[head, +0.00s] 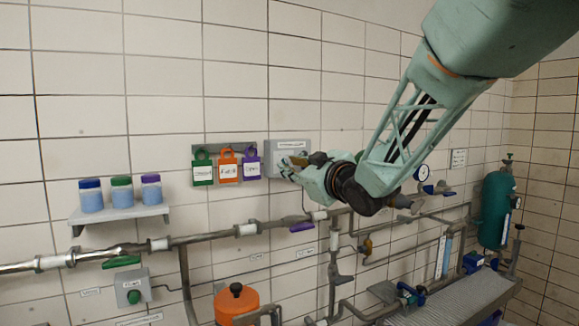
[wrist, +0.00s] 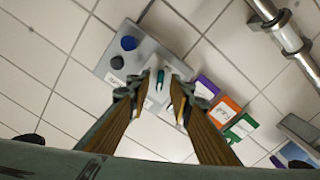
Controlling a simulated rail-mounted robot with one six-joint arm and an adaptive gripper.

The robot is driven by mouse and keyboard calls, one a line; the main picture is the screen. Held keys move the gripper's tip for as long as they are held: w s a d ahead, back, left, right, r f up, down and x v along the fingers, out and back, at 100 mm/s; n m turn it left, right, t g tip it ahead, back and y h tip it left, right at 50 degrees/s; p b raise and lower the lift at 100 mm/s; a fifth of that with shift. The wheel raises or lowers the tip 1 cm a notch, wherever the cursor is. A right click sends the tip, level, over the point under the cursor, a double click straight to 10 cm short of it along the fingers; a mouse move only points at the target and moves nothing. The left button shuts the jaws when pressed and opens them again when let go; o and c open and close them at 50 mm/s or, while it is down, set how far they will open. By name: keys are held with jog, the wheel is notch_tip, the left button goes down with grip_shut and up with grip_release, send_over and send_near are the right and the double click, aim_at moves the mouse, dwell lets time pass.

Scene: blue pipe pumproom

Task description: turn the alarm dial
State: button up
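The grey alarm box (head: 287,147) is fixed to the tiled wall, right of the hanging tags. In the head view my gripper (head: 292,166) is at the box's lower front and hides the dial.
Green, orange and purple tags (head: 227,167) hang just left of the box. A shelf (head: 120,215) with three lidded jars stands farther left. Pipes (head: 200,238) run below, with a purple-handled valve (head: 301,227). A gauge (head: 422,173) is right of my arm.

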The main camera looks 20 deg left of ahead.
jog(key=v, duration=1.1)
dwell(0.3)
jog(key=s+d+f+m+t+h, duration=0.2)
jog(key=d+m+h, duration=0.45)
jog(key=d, duration=1.25)
jog(key=s+d+f+m+g+h+b, duration=0.1)
jog(key=s+d+f+m+h, duration=0.15)
jog(key=s+d, duration=0.4)
jog(key=s+d+f+m+g+h+b, duration=0.1)
jog(key=s+d+f+g+h, duration=0.15)
jog(key=s+d+f, duration=0.4)
jog(key=s+d+f+m+g, duration=0.2)
jog(key=s+d+f, duration=0.1)
jog(key=s, duration=0.8)
jog(key=s+d+f+m+g+h, duration=0.1)
jog(key=s+d+f, duration=0.3)
jog(key=s, duration=0.7)
jog(key=s+d+f+m+g+h, duration=0.1)
jog(key=s+d+f+m+g, duration=0.1)
jog(key=s, duration=1)
notch_tip(320, 180, down, 2)
jog(key=shift+d+m+g+b, duration=0.3)
jog(key=shift+d+g+b, duration=0.1)
jog(key=shift+d+g, duration=0.45)
